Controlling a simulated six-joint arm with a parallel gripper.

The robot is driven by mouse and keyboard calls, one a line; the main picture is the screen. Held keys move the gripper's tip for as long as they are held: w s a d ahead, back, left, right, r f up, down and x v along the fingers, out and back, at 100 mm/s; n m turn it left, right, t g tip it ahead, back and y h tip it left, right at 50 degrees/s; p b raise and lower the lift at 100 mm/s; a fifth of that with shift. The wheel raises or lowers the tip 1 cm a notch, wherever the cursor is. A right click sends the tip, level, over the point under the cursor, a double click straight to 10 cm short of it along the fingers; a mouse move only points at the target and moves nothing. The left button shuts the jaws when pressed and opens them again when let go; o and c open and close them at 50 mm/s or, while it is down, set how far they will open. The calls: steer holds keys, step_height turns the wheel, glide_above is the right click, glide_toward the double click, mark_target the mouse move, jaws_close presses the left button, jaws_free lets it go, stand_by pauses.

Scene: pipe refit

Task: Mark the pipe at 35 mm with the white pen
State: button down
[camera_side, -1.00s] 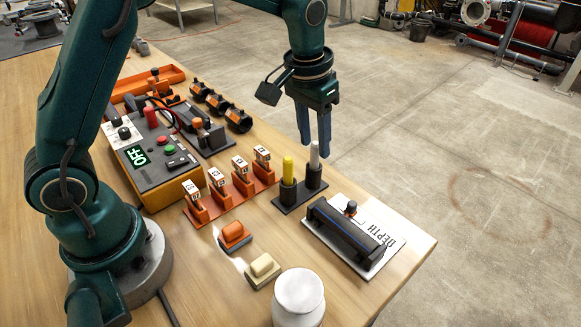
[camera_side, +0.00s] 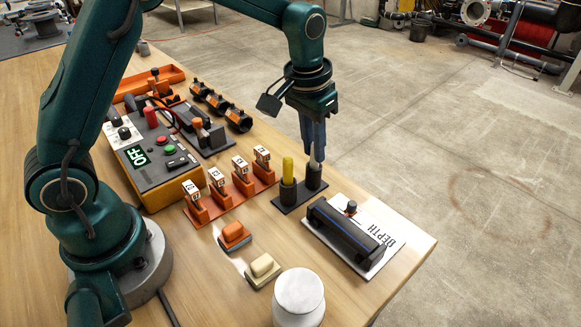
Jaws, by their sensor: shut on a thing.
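The white pen (camera_side: 314,161) stands upright in the right-hand cup of a black two-cup holder. My gripper (camera_side: 314,150) points down over it, its blue fingers shut on the pen's upper part and hiding most of it. The yellow pen (camera_side: 288,169) stands in the left-hand cup. The pipe appears to be the dark bar with a blue stripe (camera_side: 347,233) lying in the black fixture on the white DEPTH plate (camera_side: 392,247). No mark can be made out on it from here.
A small dark knob (camera_side: 351,208) stands up behind the fixture. Left of the pens is a row of numbered orange blocks (camera_side: 240,181). A control box (camera_side: 150,165) reads OFF. Orange and cream blocks and a white round pot (camera_side: 298,297) stand nearer. The table edge runs close behind the pens.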

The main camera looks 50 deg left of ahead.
steer(key=shift+r, duration=3.4)
steer(key=shift+r, duration=1)
steer(key=shift+s+n, duration=0.1)
steer(key=shift+n, duration=0.3)
steer(key=s+d+r, duration=0.2)
steer(key=s+d, duration=0.3)
steer(key=d, duration=0.5)
steer(key=shift+m, duration=0.4)
steer(key=shift+w+f, duration=0.1)
steer(key=shift+f, duration=2.5)
steer(key=shift+f, duration=0.5)
